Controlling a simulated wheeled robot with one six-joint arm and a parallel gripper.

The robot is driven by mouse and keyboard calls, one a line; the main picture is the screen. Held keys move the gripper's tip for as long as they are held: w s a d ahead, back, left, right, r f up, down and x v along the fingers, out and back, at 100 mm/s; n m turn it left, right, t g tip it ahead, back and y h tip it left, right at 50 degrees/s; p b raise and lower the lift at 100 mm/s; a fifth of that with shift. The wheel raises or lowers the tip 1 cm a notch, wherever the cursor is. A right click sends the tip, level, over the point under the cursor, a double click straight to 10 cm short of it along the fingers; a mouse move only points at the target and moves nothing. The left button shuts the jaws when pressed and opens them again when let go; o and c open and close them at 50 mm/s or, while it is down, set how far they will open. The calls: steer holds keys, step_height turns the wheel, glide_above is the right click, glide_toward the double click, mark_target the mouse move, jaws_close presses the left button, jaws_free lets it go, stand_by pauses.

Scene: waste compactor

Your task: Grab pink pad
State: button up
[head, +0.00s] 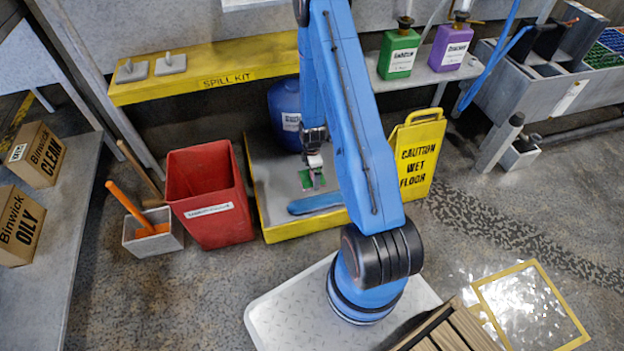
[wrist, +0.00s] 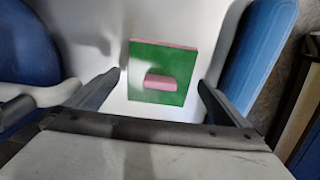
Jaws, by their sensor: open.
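The pad shows in the wrist view as a green square with pink edges and a raised pink grip (wrist: 160,82) in its middle. It lies flat on the pale floor of the yellow-rimmed tray (head: 300,230). In the head view only part of the pad (head: 305,179) shows, as a green patch beside my fingers. My gripper (head: 316,182) is open and points down over the tray. In the wrist view its two fingers (wrist: 160,80) stand to the left and right of the pad, with nothing held. I cannot tell their exact height above it.
A blue drum (head: 285,108) stands at the tray's back, and a long blue piece (head: 316,203) lies along its front. A red bin (head: 208,190) is left of the tray; a yellow wet-floor sign (head: 420,158) is right. A yellow shelf (head: 205,75) runs behind.

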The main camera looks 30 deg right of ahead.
steer(key=shift+f, duration=0.65)
steer(key=c, duration=1)
steer(key=shift+r, duration=0.1)
steer(key=shift+c, duration=0.2)
